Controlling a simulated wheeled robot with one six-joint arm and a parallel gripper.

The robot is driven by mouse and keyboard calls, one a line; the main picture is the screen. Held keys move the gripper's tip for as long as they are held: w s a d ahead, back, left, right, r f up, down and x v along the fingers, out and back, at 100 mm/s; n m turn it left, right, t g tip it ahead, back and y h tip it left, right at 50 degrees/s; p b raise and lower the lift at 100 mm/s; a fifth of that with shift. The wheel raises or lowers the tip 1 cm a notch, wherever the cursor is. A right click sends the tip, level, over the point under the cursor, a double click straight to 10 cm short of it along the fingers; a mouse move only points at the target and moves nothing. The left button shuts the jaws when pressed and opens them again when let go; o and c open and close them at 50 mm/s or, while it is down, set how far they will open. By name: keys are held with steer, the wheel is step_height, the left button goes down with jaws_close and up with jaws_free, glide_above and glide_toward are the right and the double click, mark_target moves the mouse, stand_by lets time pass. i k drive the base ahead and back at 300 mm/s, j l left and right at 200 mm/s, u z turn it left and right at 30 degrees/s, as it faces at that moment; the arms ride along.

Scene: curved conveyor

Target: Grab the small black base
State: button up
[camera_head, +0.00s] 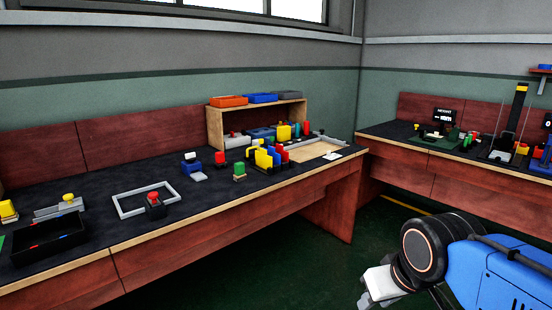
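A small black base with a red knob on top (155,209) stands on the left workbench, at the near right corner of a grey rectangular frame (128,213). It looks like the small black base, but other dark parts are too small to tell apart. My gripper (378,288) is only partly in view at the bottom right, as a pale end piece below my blue arm. It is over the floor, well to the right of the bench and far from the base. Its fingers cannot be made out.
A wooden shelf (215,130) stands behind. Another bench (400,147) is at right. Green floor lies between.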

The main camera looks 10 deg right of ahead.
mark_target(37, 243)
steer(key=u, duration=1.4)
